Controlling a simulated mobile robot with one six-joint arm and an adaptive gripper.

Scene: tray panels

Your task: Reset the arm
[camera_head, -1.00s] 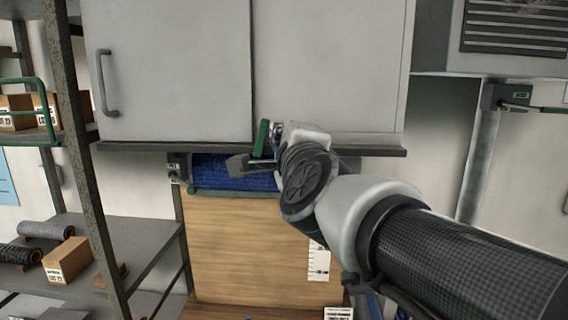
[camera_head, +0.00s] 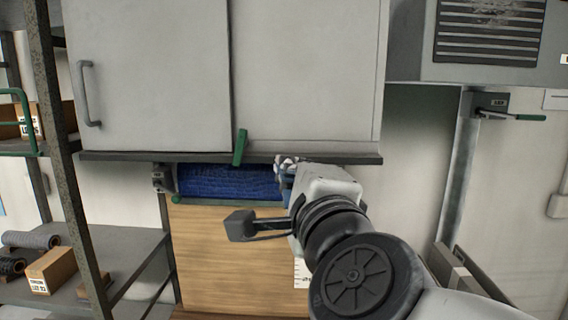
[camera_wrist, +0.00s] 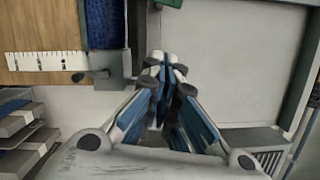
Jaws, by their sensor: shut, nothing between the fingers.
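My gripper (camera_head: 284,168) is at the underside of the grey wall cabinet, right of a green handle (camera_head: 240,147) and apart from it. In the wrist view its blue-and-grey fingers (camera_wrist: 165,64) are together at the tips, with nothing held. Part of a green piece (camera_wrist: 170,3) shows at the top edge of that view. In the head view, my own wrist covers part of the board behind it.
The grey cabinet (camera_head: 300,70) hangs over a blue panel (camera_head: 225,182) and a wooden board (camera_head: 225,250). A shelf rack (camera_head: 55,140) with boxes stands at left. A grey vented unit (camera_head: 490,40) is at upper right.

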